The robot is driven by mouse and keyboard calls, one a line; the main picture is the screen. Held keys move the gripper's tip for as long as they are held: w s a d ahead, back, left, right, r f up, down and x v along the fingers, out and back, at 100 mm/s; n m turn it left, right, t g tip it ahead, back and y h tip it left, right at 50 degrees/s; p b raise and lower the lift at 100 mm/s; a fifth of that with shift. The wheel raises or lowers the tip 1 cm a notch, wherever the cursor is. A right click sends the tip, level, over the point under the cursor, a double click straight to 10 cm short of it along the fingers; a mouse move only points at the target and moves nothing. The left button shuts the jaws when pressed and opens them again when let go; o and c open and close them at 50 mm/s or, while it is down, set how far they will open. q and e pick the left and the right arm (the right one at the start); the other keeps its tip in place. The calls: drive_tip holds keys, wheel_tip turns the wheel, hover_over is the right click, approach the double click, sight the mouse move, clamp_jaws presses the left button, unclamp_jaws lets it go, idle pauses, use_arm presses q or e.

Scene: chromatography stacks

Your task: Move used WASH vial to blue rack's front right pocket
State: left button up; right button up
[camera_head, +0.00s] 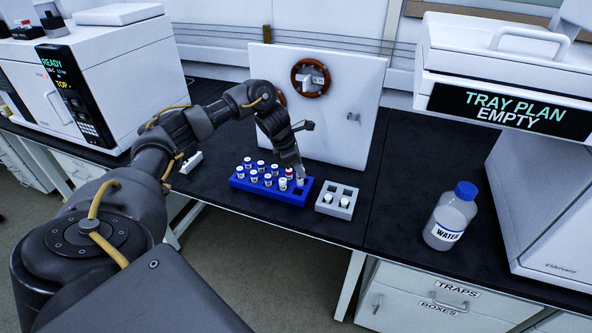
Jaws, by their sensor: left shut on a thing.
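The blue rack (240,184) stands on the black bench and holds several small vials with white caps, plus one with a red cap (290,172). My left gripper (299,176) reaches down over the rack's right end, shut on a small pale vial (300,183). The gripper hides most of this vial, and its label cannot be read. I cannot tell whether its base is inside a pocket or just above the rack. The front right corner of the rack, just below the gripper, looks bare of vials. My right gripper is out of view.
A small grey rack (345,213) with two white-capped vials stands close to the right of the blue rack. A WATER bottle (452,217) with a blue cap stands farther right. A white upright panel (340,110) rises behind. Instruments flank both sides.

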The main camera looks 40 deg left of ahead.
use_arm(q)
drive_tip(key=shift+n, duration=0.4)
drive_tip(key=f+b, duration=0.1)
drive_tip(key=a+f+b, duration=0.1)
drive_tip(key=f+b, duration=0.1)
drive_tip(key=f, duration=0.1)
drive_tip(key=shift+w+a, duration=0.2)
drive_tip(key=shift+a, duration=0.05)
drive_tip(key=shift+w+d, duration=0.1)
drive_tip(key=shift+d, duration=0.05)
idle(0.4)
drive_tip(key=shift+f, duration=0.1)
idle(0.5)
drive_tip(key=shift+f+b, duration=0.75)
drive_tip(key=shift+b, duration=0.05)
drive_tip(key=shift+f, duration=0.25)
drive_tip(key=shift+f+b, duration=0.2)
drive_tip(key=shift+b, duration=0.1)
